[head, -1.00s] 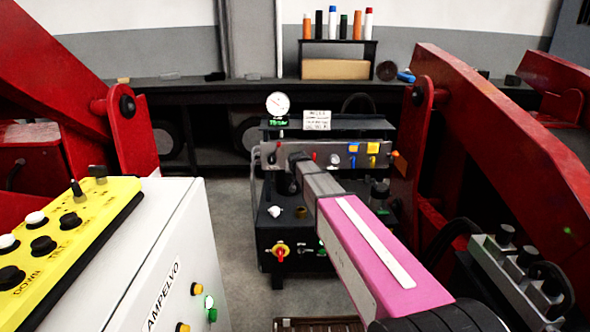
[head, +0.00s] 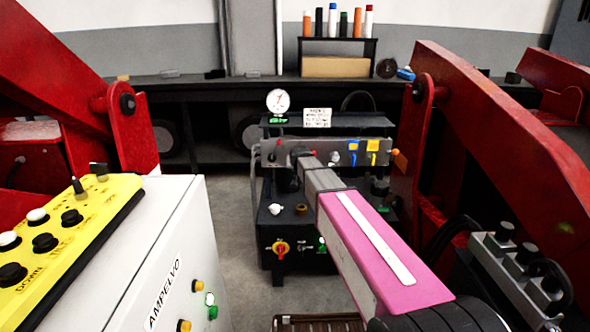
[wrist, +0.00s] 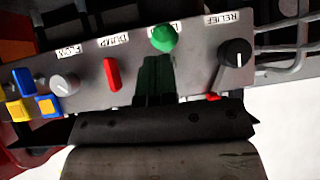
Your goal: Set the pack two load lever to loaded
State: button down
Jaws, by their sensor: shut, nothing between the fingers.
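In the wrist view a grey control panel (wrist: 200,75) carries labelled controls. A green-headed lever (wrist: 165,38) sits in the middle under a label that is mostly hidden; only its first letter, like an L, shows. My gripper (wrist: 153,82) is shut and empty, its dark fingertips just below the green head in the picture. I cannot tell whether they touch it. In the head view the same panel (head: 270,153) is on the dark hydraulic pack, and my arm hides the green lever there.
A red dump lever (wrist: 112,74) and black relief knob (wrist: 237,52) flank the green lever closely. A grey flow knob (wrist: 64,87) and blue-yellow levers (wrist: 48,105) lie further left. A gauge (head: 278,101) stands above. Red frames (head: 500,130) flank the pack.

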jog(key=s+f+v, duration=0.1)
jog(key=v, duration=1)
jog(key=shift+f, duration=0.25)
jog(key=s+d+f+g, duration=0.3)
jog(key=s+d+f, duration=0.1)
jog(key=s+f, duration=0.3)
jog(key=s+d+f+g, duration=0.4)
jog(key=s+f, duration=0.4)
jog(key=s, duration=0.4)
jog(key=s+d+f+g, duration=0.3)
jog(key=s+d+f, duration=0.3)
jog(key=s, duration=0.3)
jog(key=shift+s+d+f+h, duration=0.25)
jog(key=shift+s+f+h, duration=0.15)
jog(key=shift+f, duration=0.35)
jog(key=shift+w, duration=0.1)
